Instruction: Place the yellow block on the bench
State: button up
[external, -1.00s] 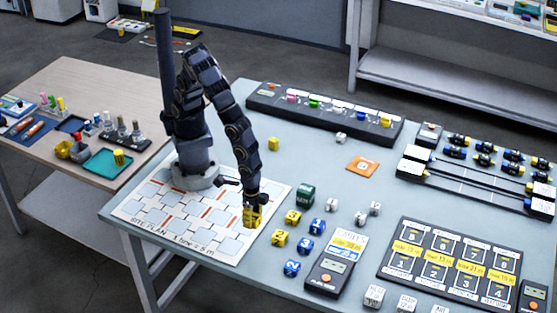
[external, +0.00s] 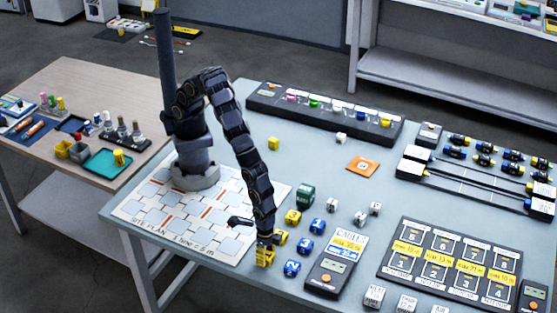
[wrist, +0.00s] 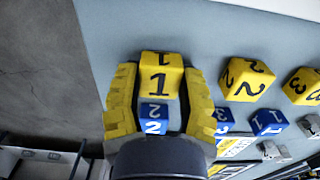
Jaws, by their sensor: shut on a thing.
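My gripper (external: 265,258) is low over the bench (external: 230,268) near its front edge, left of the blue block marked 2. In the wrist view its yellow fingers (wrist: 160,85) are shut on a yellow block marked 1 (wrist: 160,78). In the external view that block is hard to tell from the yellow fingers. I cannot tell whether it touches the bench. Other yellow blocks, marked 2 (wrist: 247,80) and 3 (wrist: 305,86), stand to its right in the wrist view. Another yellow block (external: 273,143) sits farther back on the bench.
Blue blocks (external: 292,267) stand close to the right of my gripper, with a dark meter (external: 327,277) beyond. The site plan sheet (external: 155,222) lies to the left. The bench's front edge is close by. A green block (external: 305,195) stands farther back.

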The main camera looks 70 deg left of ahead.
jog(key=shift+f, duration=0.15)
jog(key=o, duration=0.9)
